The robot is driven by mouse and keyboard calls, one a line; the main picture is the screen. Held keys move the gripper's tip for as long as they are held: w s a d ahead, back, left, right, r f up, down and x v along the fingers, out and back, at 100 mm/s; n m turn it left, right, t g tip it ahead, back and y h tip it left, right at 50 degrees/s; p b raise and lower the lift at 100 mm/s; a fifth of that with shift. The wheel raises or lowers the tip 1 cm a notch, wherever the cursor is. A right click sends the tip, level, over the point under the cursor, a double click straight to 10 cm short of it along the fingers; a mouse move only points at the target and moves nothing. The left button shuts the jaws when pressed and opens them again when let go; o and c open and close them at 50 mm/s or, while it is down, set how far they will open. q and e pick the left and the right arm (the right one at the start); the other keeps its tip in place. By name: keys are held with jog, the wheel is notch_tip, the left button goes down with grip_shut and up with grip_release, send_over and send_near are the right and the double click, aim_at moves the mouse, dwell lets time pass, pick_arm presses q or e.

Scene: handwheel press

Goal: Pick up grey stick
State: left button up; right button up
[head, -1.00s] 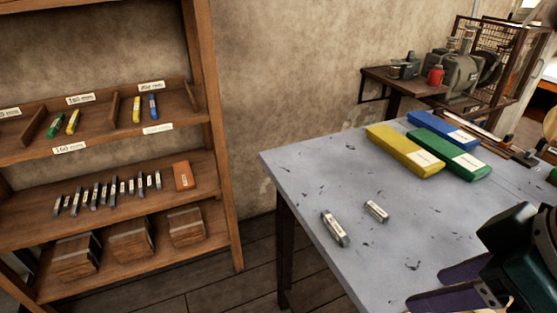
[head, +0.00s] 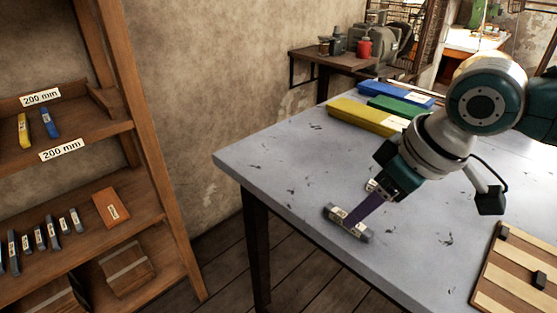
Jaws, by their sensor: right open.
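A grey stick (head: 338,217) with a pale label lies on the grey table near its front left edge. My left gripper is not in view.
Yellow (head: 365,117), green (head: 390,106) and blue (head: 402,92) boxes lie at the table's back. A striped wooden board (head: 520,275) is at the lower right. A wooden shelf (head: 150,140) with several small sticks stands left.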

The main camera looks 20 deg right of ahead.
jog(key=x, duration=0.3)
jog(key=shift+w+f+b, duration=0.1)
jog(key=shift+f+b, duration=0.1)
jog(key=shift+b, duration=0.15)
jog(key=shift+c, duration=0.2)
grip_shut()
